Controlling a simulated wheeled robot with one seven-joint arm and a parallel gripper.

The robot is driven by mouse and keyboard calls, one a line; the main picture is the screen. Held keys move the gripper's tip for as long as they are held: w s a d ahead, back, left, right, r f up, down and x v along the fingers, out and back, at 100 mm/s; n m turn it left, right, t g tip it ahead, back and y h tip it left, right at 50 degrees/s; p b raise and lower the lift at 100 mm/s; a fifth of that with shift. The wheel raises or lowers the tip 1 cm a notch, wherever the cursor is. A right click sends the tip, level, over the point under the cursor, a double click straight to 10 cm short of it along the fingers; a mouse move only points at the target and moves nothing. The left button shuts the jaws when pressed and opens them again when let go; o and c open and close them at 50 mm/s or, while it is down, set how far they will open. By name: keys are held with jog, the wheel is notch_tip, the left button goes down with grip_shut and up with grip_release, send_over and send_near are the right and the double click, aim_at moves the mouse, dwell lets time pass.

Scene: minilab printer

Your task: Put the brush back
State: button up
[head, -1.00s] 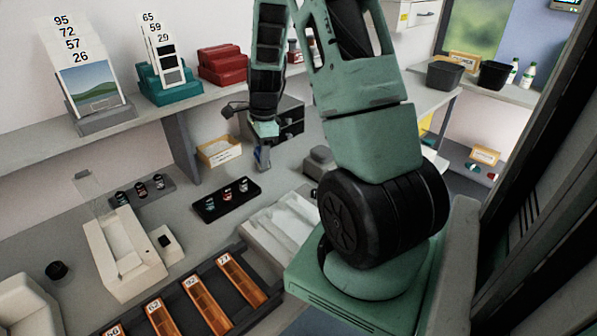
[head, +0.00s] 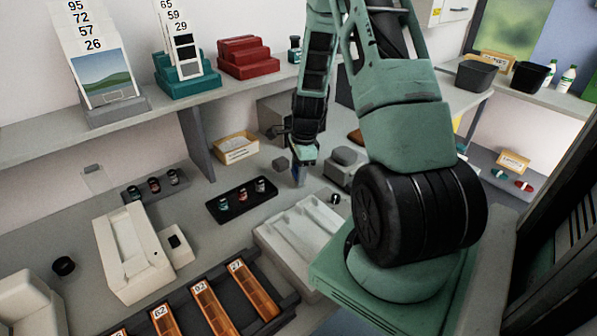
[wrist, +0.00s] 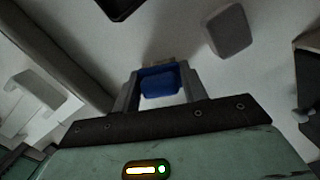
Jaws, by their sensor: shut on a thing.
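My gripper (head: 301,166) hangs low over the bench at the middle of the head view. It is shut on the brush, whose blue part (head: 298,178) shows just below the fingers. In the wrist view the fingers (wrist: 158,84) hold the blue brush (wrist: 159,82) between them. A paler edge shows at its far end, and the bristles cannot be told clearly. Whether the brush touches the bench cannot be told.
A black tray (head: 223,215) with small bottles lies left of my gripper. A white ridged tray (head: 262,237) lies in front. A labelled cardboard box (head: 236,157) is behind left.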

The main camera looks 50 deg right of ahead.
jog(key=shift+f, duration=0.2)
jog(key=shift+f, duration=0.15)
jog(key=o, duration=0.9)
